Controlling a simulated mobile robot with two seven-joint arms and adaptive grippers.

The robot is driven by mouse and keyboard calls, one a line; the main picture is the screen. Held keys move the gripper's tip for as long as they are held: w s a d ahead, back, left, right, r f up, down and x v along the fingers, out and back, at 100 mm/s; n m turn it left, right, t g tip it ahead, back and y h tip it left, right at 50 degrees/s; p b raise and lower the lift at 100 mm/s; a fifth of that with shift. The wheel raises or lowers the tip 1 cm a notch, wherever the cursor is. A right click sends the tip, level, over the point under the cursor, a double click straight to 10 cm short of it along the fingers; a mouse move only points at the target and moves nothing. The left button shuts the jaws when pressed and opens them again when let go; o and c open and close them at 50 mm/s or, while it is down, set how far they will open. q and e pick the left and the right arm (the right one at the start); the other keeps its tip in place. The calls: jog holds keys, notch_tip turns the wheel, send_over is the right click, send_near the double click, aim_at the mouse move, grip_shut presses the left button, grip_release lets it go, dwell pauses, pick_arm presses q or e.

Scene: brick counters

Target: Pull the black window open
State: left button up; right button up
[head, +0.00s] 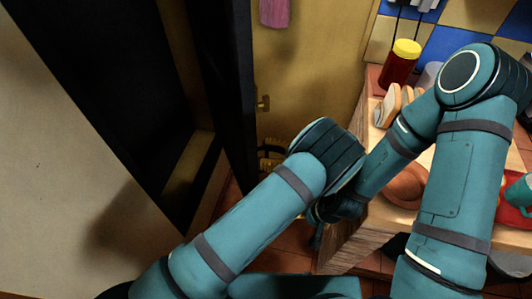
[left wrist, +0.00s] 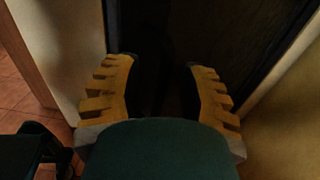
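The black window (head: 110,70) fills the upper left of the head view, set in a pale wall. A tall dark panel edge (head: 228,90) stands to its right. My left gripper (head: 270,156) shows partly beside this panel's lower end, behind my left forearm. In the left wrist view its two toothed yellowish fingers (left wrist: 160,85) are spread apart, with a dark surface (left wrist: 155,35) beyond and between them. Contact with that surface cannot be told. My right gripper (head: 335,206) is a dark shape low in the middle, beside the counter; its fingers are hidden or too dark to read.
A brick-sided wooden counter (head: 345,247) stands at the right, with a red jar with a yellow lid (head: 402,63), bread slices (head: 392,104) and a brown bowl (head: 406,188). A brass handle (head: 263,103) is on the yellow surface behind. Reddish floor tiles (left wrist: 22,85) show at the left wrist view's left.

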pick_arm(q)
jog(key=shift+r, duration=0.1)
notch_tip(320, 180, up, 10)
jog(key=shift+f, duration=0.1)
dwell(0.3)
